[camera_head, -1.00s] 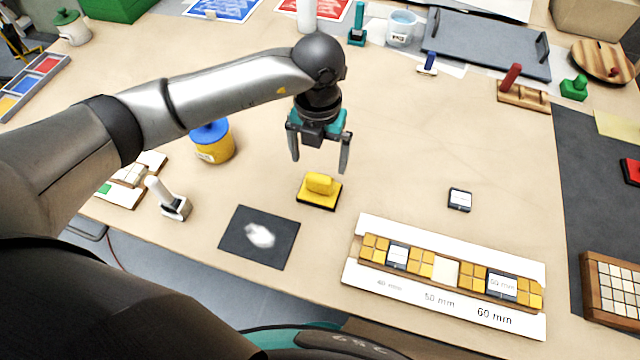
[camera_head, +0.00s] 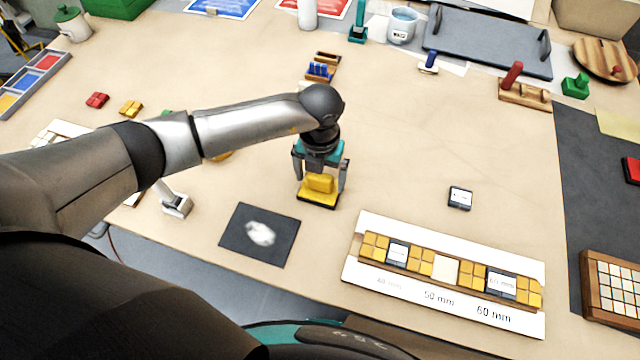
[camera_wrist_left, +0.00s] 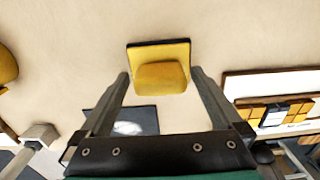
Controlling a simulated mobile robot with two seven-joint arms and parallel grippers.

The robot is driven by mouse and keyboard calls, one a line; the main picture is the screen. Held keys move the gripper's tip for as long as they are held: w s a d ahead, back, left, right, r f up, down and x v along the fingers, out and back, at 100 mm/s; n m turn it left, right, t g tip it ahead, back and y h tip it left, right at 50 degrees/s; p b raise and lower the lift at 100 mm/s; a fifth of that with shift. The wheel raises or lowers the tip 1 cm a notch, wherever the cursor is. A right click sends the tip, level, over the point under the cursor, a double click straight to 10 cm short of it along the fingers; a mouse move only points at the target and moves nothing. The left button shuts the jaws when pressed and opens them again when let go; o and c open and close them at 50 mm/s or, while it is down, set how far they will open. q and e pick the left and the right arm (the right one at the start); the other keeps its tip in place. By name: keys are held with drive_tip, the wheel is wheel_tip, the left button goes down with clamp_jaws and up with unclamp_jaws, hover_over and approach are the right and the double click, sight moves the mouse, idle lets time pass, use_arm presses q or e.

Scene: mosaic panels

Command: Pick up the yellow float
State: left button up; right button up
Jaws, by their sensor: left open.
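The yellow float (camera_head: 319,187) has a yellow block handle on a flat yellow plate with a dark base, and it sits on the table. In the left wrist view the float (camera_wrist_left: 160,76) lies ahead of and between the fingertips. My left gripper (camera_head: 320,181) is open and points down at the float, one finger on each side of its handle. The gripper also shows in the left wrist view (camera_wrist_left: 160,78), with a gap between each finger and the handle. My right gripper is not in view.
A dark square with a white smear (camera_head: 259,235) lies in front of the float. A white strip (camera_head: 390,283) with yellow tiles lies to the right, and a small dark-edged tile (camera_head: 460,197) behind it. A white-handled tool (camera_head: 175,204) stands at left.

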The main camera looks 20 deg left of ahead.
use_arm(q)
drive_tip(key=shift+r, duration=0.1)
drive_tip(key=c, duration=1.5)
drive_tip(key=shift+r, duration=0.1)
wheel_tip(320, 180, up, 20)
drive_tip(key=shift+f, duration=0.1)
